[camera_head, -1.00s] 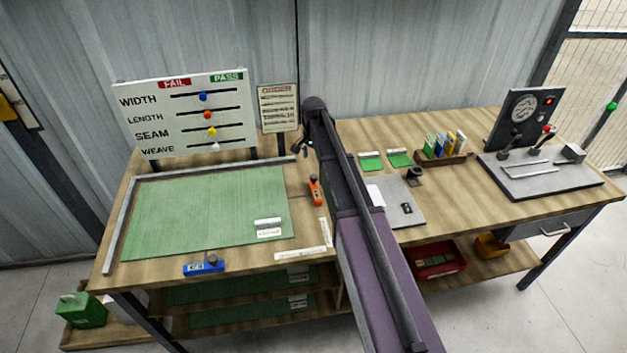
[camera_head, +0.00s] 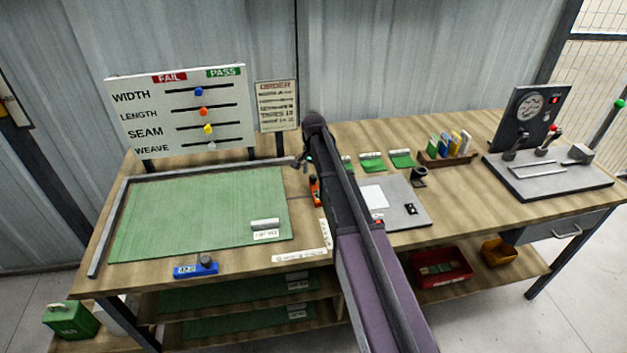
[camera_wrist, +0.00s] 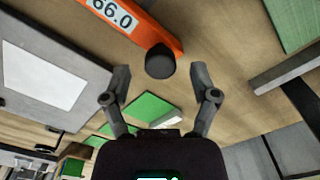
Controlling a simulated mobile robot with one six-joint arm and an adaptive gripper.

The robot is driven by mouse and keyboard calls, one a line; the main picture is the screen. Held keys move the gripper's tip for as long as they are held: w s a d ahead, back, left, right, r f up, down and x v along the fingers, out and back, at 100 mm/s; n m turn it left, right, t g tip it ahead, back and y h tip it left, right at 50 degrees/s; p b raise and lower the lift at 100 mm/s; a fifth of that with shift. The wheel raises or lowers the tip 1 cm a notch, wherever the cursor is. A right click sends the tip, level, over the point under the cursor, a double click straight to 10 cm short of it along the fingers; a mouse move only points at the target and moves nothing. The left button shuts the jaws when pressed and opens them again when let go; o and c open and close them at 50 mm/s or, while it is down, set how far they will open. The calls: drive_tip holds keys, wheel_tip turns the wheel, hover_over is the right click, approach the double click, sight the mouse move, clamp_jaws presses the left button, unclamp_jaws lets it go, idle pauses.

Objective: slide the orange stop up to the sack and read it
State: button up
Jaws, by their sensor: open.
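The orange stop (camera_head: 314,191) lies on the bench just right of the green sack (camera_head: 190,220), with a gap of bare wood between them. My arm partly covers it in the head view. In the wrist view the orange stop (camera_wrist: 165,32) is at the top, its label upside-free and showing "66.0", partly cut by the frame edge. Its dark round knob (camera_wrist: 160,62) stands just ahead of my fingertips, roughly centred between them. My gripper (camera_wrist: 160,80) is open and empty. A corner of the sack (camera_wrist: 295,22) shows at upper right. My gripper is small and partly hidden in the head view.
A grey fence rail (camera_head: 210,172) runs behind the sack. A blue stop (camera_head: 196,268) sits at the front edge. The slider board (camera_head: 180,112) and order sheet (camera_head: 277,105) stand behind. A grey plate (camera_head: 408,208) lies right of my arm.

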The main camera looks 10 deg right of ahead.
drive_tip(key=shift+f+b, duration=0.3)
drive_tip(key=shift+f, duration=0.2)
drive_tip(key=c, duration=0.9)
